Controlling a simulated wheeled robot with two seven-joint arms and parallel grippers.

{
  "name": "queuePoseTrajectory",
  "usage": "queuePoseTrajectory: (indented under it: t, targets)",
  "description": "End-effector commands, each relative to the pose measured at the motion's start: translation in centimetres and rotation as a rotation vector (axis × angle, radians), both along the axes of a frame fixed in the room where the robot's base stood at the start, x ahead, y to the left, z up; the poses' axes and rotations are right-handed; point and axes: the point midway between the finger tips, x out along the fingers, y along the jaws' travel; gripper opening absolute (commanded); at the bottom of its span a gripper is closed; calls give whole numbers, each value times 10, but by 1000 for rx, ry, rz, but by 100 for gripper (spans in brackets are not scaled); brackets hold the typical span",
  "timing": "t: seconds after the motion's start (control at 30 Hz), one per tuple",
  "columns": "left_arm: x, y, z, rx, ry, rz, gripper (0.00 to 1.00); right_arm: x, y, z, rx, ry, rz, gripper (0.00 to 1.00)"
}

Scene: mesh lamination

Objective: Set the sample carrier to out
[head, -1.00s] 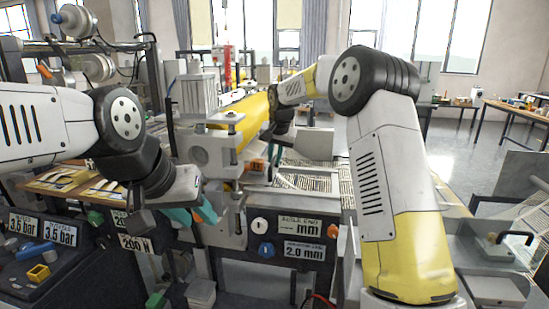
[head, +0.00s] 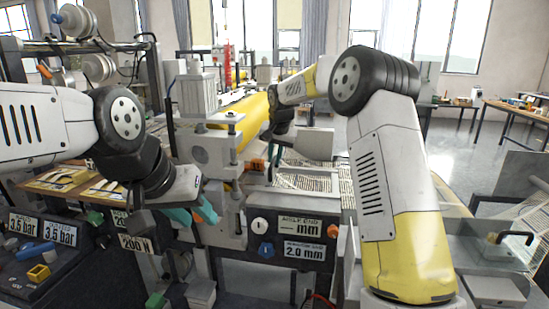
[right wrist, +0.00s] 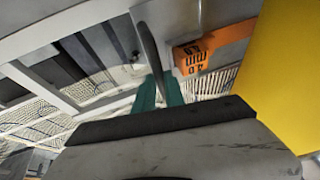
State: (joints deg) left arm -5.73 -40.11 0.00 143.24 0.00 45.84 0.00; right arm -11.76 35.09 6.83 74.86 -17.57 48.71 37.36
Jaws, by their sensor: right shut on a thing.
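A dark upright lever (right wrist: 150,55) stands between the teal fingers of my right gripper (right wrist: 158,88) in the right wrist view, and the gripper is shut on it. In the head view my right gripper (head: 275,156) is beside the yellow roller, over the machine bed. A pale frame with mesh (head: 305,182), which may be the sample carrier, lies below it. It also shows in the right wrist view (right wrist: 95,88). The lever's foot is hidden. My left gripper (head: 192,216) hangs at the front left of the machine, and its jaw gap is unclear.
The yellow roller (head: 250,112) is close to the right gripper. An orange marked block (right wrist: 200,54) is right of the lever. A front panel (head: 302,228) has display plates and knobs. A clear-walled box (head: 490,245) stands at the right.

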Motion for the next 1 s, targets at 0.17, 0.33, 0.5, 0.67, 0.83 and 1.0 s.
queuePoseTrajectory:
  t: [0.17,0.33,0.5,0.67,0.83,1.0]
  targets:
    - [0,0,0,0,0,0,36,0,0,0,0,1,0,0]
    - [0,0,0,0,0,0,36,0,0,0,0,1,0,0]
    - [0,0,0,0,0,0,36,0,-1,0,0,1,0,0]
    - [0,0,0,0,0,0,36,-2,-13,0,0,1,-3,0]
    - [0,0,0,0,0,0,36,-8,-42,0,-1,2,-6,0]
    - [0,0,0,0,0,0,36,-17,-84,0,-2,2,-8,0]
